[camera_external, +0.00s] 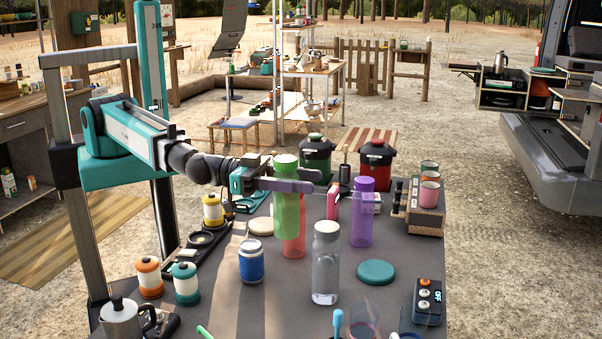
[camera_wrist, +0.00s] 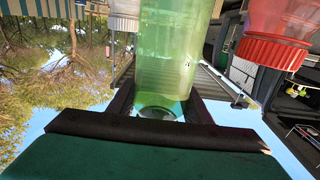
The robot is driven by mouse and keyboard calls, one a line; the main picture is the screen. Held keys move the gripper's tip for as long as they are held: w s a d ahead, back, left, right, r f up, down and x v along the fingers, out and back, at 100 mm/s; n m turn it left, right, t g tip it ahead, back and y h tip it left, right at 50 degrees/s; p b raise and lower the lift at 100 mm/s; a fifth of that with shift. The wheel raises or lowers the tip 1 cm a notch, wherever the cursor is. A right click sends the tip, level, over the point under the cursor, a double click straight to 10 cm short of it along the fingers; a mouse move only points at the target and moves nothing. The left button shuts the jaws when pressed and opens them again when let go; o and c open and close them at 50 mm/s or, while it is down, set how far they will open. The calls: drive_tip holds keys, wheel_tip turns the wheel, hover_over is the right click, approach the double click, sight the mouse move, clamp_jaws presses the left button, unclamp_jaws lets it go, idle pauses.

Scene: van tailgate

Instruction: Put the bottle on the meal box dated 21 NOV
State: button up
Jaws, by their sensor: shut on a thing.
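A tall translucent green bottle (camera_external: 285,215) stands upright in my gripper (camera_external: 288,185) above the dark table. My gripper is shut on it, with its fingers around the upper part. In the wrist view the green bottle (camera_wrist: 165,60) fills the space between the fingers (camera_wrist: 160,108). I cannot tell whether its base touches the table. Other bottles stand close by: a red one (camera_external: 294,243) partly hidden behind the green, a clear one (camera_external: 325,268) and a purple one (camera_external: 361,215). I cannot make out a meal box dated 21 NOV or read any date.
A blue jar (camera_external: 251,262), a teal disc (camera_external: 376,272) and a dark switch box (camera_external: 428,301) lie around the bottles. Orange and teal canisters (camera_external: 186,283) stand at the left. Cups (camera_external: 429,190) stand on a block at the right.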

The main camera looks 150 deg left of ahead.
wheel_tip(320, 180, up, 17)
drive_tip(key=p, duration=0.3)
drive_tip(key=shift+p, duration=0.4)
idle(0.5)
drive_tip(key=s+a+f+n+g+y+b, duration=0.1)
drive_tip(key=s+a+f+n+g+b, duration=0.3)
drive_tip(key=s+a+f+g, duration=0.2)
drive_tip(key=s+a+f+n+g+y+b, duration=0.1)
drive_tip(key=s+a+f+n+g+b, duration=0.4)
drive_tip(key=s+a, duration=0.6)
drive_tip(key=s+a+f+n+g+y+b, duration=0.1)
drive_tip(key=s+a+f+n+g+b, duration=0.3)
drive_tip(key=s+a+g, duration=0.4)
drive_tip(key=s+a+f+b, duration=0.1)
drive_tip(key=s+f, duration=0.1)
drive_tip(key=s, duration=0.3)
drive_tip(key=shift+s+f+g+y, duration=0.35)
drive_tip(key=shift+f+g+y, duration=0.05)
drive_tip(key=shift+w+a, duration=0.15)
drive_tip(key=w+a+f+p, duration=0.1)
drive_tip(key=w+a, duration=0.8)
drive_tip(key=a, duration=0.3)
drive_tip(key=shift+w+a+f, duration=0.15)
drive_tip(key=shift+a+f, duration=0.1)
drive_tip(key=shift+a, duration=0.1)
